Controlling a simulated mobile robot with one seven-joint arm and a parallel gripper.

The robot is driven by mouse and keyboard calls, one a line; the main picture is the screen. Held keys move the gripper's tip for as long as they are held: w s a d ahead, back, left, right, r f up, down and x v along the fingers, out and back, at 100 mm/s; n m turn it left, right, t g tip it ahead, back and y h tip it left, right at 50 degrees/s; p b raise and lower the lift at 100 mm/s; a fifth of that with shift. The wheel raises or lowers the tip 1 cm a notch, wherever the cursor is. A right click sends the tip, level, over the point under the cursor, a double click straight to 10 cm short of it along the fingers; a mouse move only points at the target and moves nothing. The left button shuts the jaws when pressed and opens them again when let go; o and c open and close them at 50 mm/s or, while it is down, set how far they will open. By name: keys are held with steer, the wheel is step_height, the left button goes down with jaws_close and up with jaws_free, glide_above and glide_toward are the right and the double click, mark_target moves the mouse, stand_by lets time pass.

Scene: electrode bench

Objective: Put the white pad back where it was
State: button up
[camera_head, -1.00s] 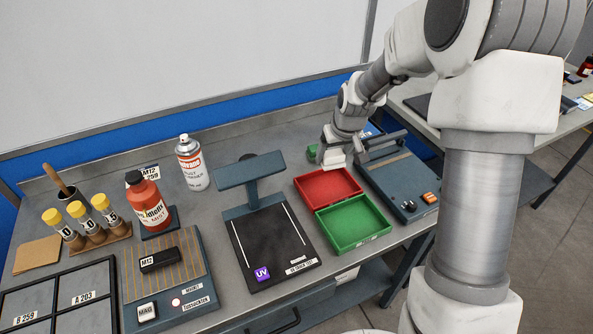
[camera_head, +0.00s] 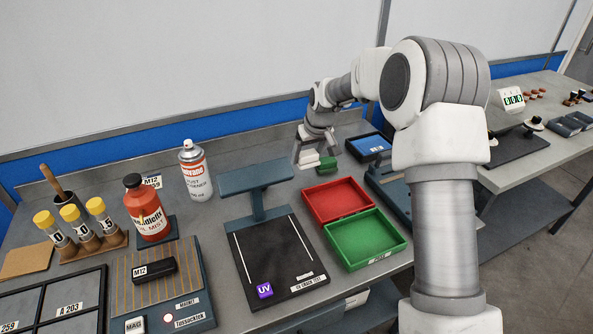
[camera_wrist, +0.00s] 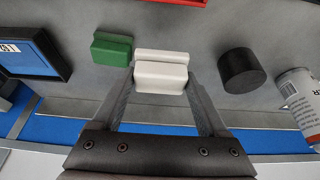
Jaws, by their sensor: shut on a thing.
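The white pad (camera_wrist: 161,75) is a small stepped block between the fingers of my gripper (camera_wrist: 163,88), which is shut on it. In the head view, the white pad (camera_head: 309,157) is low at the back of the bench, under my gripper (camera_head: 309,163). I cannot tell whether it touches the bench top. A green pad (camera_wrist: 112,49) of similar shape stands just left of it in the wrist view, apart from it. The green pad (camera_head: 328,163) is to its right in the head view.
A black cylinder (camera_wrist: 241,72) and a spray can (camera_wrist: 299,95) stand to the right in the wrist view. A blue-screened device (camera_head: 370,146) lies beyond the green pad. Red (camera_head: 336,181) and green (camera_head: 385,259) trays and a dark-blue stand (camera_head: 257,176) are nearer.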

mark_target(297, 177)
steer(key=a+f, duration=0.1)
steer(key=w+a+f, duration=0.1)
steer(key=a, duration=0.1)
steer(key=shift+w, duration=0.2)
steer(key=shift+f+b, duration=0.45)
steer(key=shift+f, duration=1.55)
steer(key=shift+f, duration=0.1)
